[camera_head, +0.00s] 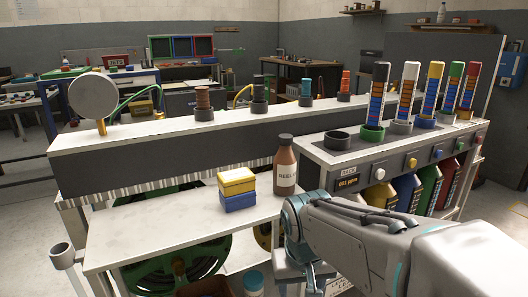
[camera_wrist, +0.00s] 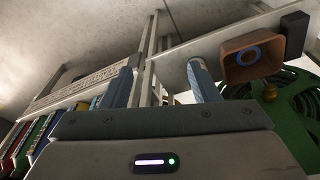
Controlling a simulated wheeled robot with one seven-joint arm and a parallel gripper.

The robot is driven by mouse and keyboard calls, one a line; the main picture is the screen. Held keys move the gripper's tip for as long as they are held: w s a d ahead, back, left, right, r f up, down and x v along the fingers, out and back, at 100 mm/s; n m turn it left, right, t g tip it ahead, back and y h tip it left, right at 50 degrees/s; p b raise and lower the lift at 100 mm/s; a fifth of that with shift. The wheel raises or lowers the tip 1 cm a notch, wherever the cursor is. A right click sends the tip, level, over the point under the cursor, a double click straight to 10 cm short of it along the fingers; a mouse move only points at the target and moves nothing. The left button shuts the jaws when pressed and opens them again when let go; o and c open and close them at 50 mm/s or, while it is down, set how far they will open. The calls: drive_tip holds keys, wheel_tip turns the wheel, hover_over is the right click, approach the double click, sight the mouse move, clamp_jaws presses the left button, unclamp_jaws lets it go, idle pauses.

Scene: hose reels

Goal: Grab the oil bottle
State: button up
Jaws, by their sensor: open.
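A brown bottle (camera_head: 286,168) with a dark cap and a pale label reading "REEL" stands upright on the white bench top (camera_head: 150,232). It is just right of a stacked yellow and blue block. My arm reaches in from the lower right of the head view, and its wrist bends down in front of the bench, below and right of the bottle. My gripper (camera_wrist: 160,82) shows in the wrist view with its two fingers apart and nothing between them. I cannot make out the bottle in the wrist view.
The yellow and blue block (camera_head: 237,188) stands close to the bottle. A dark raised ledge (camera_head: 160,152) runs behind. At right, a rack (camera_head: 345,150) holds several striped tubes. Green reels (camera_head: 180,262) sit under the bench. The bench's left part is clear.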

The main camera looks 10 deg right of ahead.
sight(285, 136)
drive_tip(key=w+a+r+m+t+h+p, duration=0.15)
drive_tip(key=w+r+p, duration=0.35)
drive_tip(key=r, duration=0.6)
drive_tip(key=w+r+m+t+p, duration=0.15)
drive_tip(key=w+r+p, duration=0.35)
drive_tip(key=r, duration=0.7)
drive_tip(key=w+a+r+m+t+h+p, duration=0.15)
drive_tip(key=w+r+p, duration=0.35)
drive_tip(key=r, duration=0.6)
drive_tip(key=shift+g+y, duration=0.3)
drive_tip(key=shift+g, duration=0.05)
drive_tip(key=x, duration=1.4)
drive_tip(key=shift+w+d+r+b, duration=0.1)
drive_tip(key=shift+d+r+b, duration=0.15)
drive_tip(key=shift+b, duration=0.15)
clamp_jaws()
